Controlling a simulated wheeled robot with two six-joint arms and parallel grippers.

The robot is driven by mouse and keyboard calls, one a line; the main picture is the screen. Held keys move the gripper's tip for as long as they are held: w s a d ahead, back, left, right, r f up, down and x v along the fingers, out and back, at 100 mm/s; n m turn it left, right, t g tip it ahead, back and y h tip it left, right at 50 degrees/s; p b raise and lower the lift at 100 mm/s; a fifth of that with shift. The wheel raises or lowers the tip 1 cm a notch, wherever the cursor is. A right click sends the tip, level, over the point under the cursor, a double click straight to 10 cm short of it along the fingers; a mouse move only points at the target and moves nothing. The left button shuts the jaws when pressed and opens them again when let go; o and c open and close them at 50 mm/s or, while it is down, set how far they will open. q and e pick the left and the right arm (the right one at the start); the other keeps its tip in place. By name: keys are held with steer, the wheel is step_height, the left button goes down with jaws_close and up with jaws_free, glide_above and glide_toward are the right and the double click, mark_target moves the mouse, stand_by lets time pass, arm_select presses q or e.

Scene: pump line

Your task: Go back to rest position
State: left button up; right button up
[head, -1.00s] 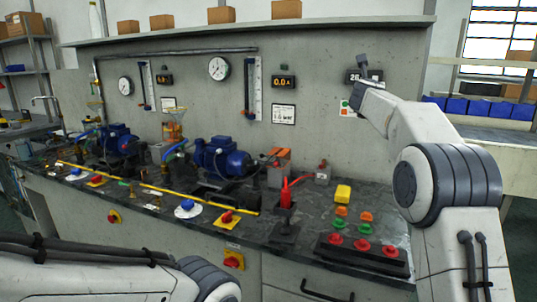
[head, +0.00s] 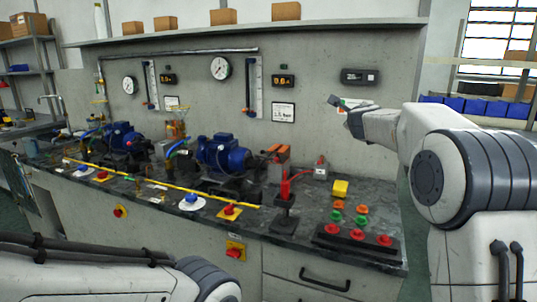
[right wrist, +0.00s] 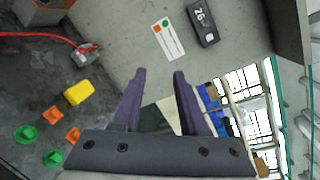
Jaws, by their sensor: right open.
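My right gripper (right wrist: 158,92) is open and empty in the right wrist view, its two dark fingers apart with nothing between them. In the head view the right gripper (head: 337,103) is in the air at the end of my right arm, in front of the grey back wall and above the bench. My left arm crosses the lower left of the head view, and its gripper is out of the picture.
The dark bench (head: 322,213) holds blue pumps (head: 222,155), a yellow block (head: 340,188) and a black button panel (head: 357,240). A wall shelf (head: 345,23) with boxes runs above. Blue bins (head: 475,106) stand on the right.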

steer(key=s+a+f+n+g+y, duration=0.2)
steer(key=s+a+f+n+g, duration=0.15)
steer(key=s+f+n, duration=0.6)
steer(key=s+a+f+n+g+y, duration=0.2)
steer(key=s+a+f+n+g, duration=0.15)
steer(key=s+f+n, duration=0.6)
steer(key=s+f+n+g, duration=0.35)
steer(key=s+f, duration=0.45)
steer(key=s, duration=0.3)
steer(key=s+f+n+g, duration=0.3)
steer(key=s+f+n, duration=0.2)
steer(key=s+f, duration=0.4)
steer(key=s+a+f+n+g+b, duration=0.3)
steer(key=s+a+f+n+b, duration=0.5)
steer(key=s+a+f+b, duration=1.05)
steer(key=w+d+r+p, duration=0.1)
steer(key=d+r+p, duration=0.1)
steer(key=r+p, duration=1.5)
steer(key=w+d+r+p, duration=0.2)
steer(key=r+p, duration=1.5)
steer(key=r, duration=0.7)
steer(key=shift+w+d+r+y+p, duration=0.2)
steer(key=shift+w+d+y+p, duration=0.1)
steer(key=shift+d, duration=0.1)
